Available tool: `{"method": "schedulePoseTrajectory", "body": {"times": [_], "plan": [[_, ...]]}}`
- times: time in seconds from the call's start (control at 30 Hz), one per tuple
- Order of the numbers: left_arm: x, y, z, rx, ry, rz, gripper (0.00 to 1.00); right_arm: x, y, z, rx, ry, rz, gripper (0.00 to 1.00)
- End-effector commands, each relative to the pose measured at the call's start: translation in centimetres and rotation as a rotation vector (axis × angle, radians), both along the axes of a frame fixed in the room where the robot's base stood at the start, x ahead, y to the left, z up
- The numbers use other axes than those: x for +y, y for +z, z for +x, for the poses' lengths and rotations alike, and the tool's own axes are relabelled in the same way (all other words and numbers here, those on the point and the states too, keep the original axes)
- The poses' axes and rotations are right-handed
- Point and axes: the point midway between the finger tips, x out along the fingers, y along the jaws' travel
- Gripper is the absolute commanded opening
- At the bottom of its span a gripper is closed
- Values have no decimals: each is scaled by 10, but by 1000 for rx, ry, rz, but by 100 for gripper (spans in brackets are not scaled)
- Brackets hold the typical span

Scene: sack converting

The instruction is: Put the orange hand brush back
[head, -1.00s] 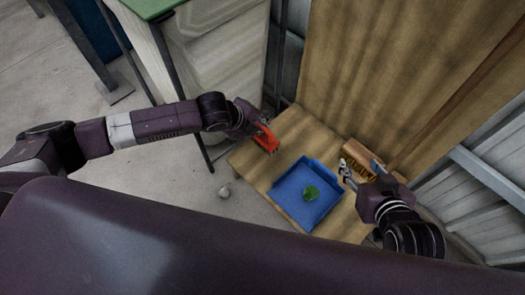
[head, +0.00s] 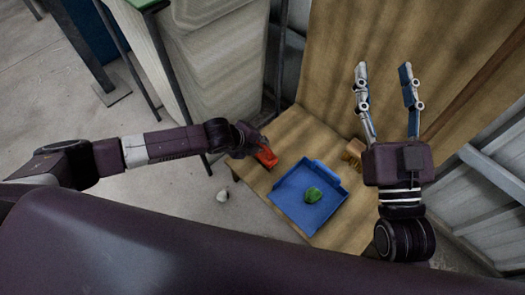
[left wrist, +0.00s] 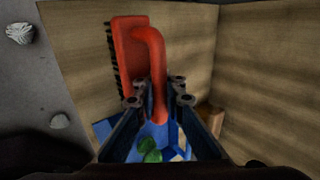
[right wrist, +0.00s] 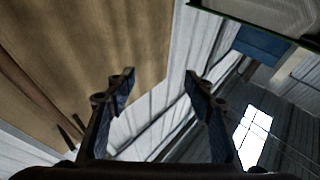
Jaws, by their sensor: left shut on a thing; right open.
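The orange hand brush (head: 266,157) is at the left end of the low wooden table (head: 300,137). In the left wrist view the brush (left wrist: 130,50) shows its orange back, looped handle and dark bristles along its left side. My left gripper (left wrist: 157,97) is shut on the brush's handle. My left gripper in the head view (head: 258,147) is partly hidden by its own wrist; I cannot tell whether the brush touches the table. My right gripper (head: 387,90) is open and empty, raised above the table's right side, and its fingers also show in the right wrist view (right wrist: 162,85).
A blue dustpan-like tray (head: 290,208) with a green crumpled piece (head: 313,195) in it lies mid-table. A wooden brush (head: 353,150) stands at the back, partly hidden by my right arm. A pale scrap (head: 222,196) lies on the floor. A wooden panel (head: 335,70) rises behind the table.

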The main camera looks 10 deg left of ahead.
Motion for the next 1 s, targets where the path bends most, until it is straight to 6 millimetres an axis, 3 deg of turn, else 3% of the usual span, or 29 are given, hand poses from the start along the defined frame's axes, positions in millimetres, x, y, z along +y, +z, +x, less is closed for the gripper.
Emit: {"method": "schedulePoseTrajectory", "body": {"times": [0.27,0.6,1.0], "plan": [[0,-13,0,0,1,1,0,0,22,-10,-112,7,32,49],[0,-38,0,0,-1,0,0,-3,69,-45,-371,21,106,49],[0,-39,0,0,-1,0,0,-4,74,-50,-398,22,114,49]]}}
